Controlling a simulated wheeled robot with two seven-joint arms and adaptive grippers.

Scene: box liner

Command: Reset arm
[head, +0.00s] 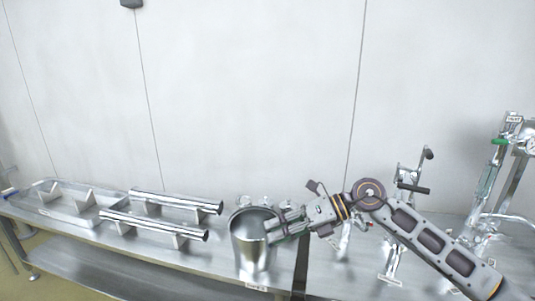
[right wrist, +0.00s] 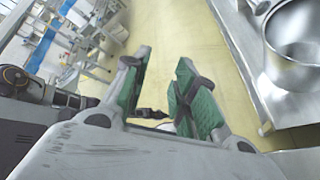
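My right gripper (head: 285,226) is at the right side of the metal pot (head: 252,262) in the head view, by its rim. I cannot tell whether it touches the pot. In the right wrist view the right gripper (right wrist: 160,92) has its two green-padded fingers apart, with nothing held between them. The pot (right wrist: 292,70) shows there at the upper right, outside the fingers. The left gripper does not show in the head view. In the right wrist view an arm link of mine is at the left, and a small dark part shows beyond the fingers, too unclear to judge.
The steel table (head: 85,238) runs along the wall. Two metal tubes (head: 150,225) lie on holders left of the pot. Metal fixtures (head: 410,185) stand behind my right arm, with a taller apparatus (head: 490,185) at the far right. Yellow floor (right wrist: 190,40) is clear below.

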